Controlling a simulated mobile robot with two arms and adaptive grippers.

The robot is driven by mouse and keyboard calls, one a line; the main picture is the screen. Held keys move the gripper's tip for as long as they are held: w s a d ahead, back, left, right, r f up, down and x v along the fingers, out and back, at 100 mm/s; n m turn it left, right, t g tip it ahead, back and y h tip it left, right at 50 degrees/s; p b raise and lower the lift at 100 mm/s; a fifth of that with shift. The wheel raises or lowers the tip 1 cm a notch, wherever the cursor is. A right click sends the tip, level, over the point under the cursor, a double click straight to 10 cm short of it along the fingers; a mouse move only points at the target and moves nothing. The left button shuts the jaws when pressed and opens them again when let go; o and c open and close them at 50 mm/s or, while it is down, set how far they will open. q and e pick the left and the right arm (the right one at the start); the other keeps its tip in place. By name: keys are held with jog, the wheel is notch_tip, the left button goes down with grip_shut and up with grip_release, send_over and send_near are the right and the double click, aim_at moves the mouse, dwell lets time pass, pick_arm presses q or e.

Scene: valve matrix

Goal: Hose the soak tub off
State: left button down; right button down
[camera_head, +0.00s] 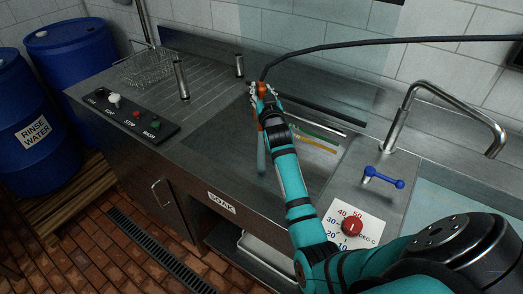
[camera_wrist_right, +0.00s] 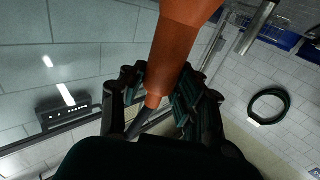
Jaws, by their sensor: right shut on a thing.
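My right gripper (camera_head: 264,97) is over the left part of the soak tub (camera_head: 230,145), the sunken metal basin above the SOAK label. It is shut on the orange spray handle (camera_head: 267,89) of a black hose (camera_head: 400,40). In the wrist view the orange spray handle (camera_wrist_right: 180,45) passes between the fingers of the right gripper (camera_wrist_right: 160,100). A pale blue vertical streak (camera_head: 261,155) shows below the gripper; I cannot tell whether it is water. Green and yellow strips show at the tub's right side. My arm hides part of the tub. My left gripper is out of view.
A blue-handled valve (camera_head: 384,180), a red temperature dial (camera_head: 352,226) and a tap (camera_head: 440,105) are right of the tub. A black button panel (camera_head: 130,115), a wire basket (camera_head: 150,68) and blue barrels (camera_head: 35,130) are at left.

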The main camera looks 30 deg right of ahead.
jog(key=shift+r+p, duration=2.3)
jog(key=shift+r, duration=0.4)
jog(key=shift+f, duration=0.15)
